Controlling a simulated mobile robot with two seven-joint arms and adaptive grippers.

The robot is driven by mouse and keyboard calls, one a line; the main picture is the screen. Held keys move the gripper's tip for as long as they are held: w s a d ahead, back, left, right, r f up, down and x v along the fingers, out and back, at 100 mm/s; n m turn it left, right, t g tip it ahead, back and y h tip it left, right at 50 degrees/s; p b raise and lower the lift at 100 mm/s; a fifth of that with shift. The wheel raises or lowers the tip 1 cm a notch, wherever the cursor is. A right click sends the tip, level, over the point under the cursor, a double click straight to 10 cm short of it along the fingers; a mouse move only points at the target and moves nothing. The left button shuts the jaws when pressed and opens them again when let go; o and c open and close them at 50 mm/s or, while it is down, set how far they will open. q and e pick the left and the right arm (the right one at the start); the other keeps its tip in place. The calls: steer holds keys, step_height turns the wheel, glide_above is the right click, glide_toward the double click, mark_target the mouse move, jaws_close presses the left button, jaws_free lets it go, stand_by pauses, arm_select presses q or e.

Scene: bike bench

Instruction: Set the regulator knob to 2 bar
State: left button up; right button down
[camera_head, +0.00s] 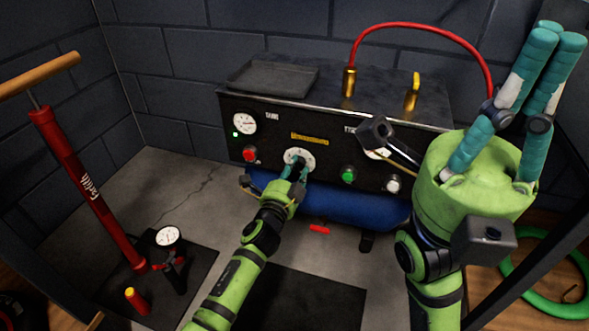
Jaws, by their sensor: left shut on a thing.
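The regulator knob sits on the black front panel of the compressor, ringed by a round white dial plate (292,155). My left gripper (296,169) is at the dial, its teal fingers shut on the knob, which they mostly hide. The dial's numbers are too small to read. A white tank gauge (244,123) is at the panel's left; a second gauge (377,153) at the right is partly hidden by part of my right gripper. My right gripper (553,38) is raised at the right, close to the camera, with its teal fingers pointing up and near each other, apart from the panel.
The panel also has a red button (250,154), a green button (348,174) and a white one (393,184). A red hose (425,27) arches above. A black tray (272,76) lies on top. A red floor pump (88,188) stands left; a green hose (538,295) lies right.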

arm_select(q)
steer(key=shift+w+a+f+m, duration=0.1)
steer(key=shift+a+f+m, duration=0.15)
steer(key=shift+m, duration=0.35)
steer(key=shift+a+r, duration=0.1)
steer(key=shift+a, duration=0.05)
steer(key=o, duration=0.9)
steer(key=shift+o, duration=1.4)
steer(key=shift+r, duration=0.1)
steer(key=v, duration=1.2)
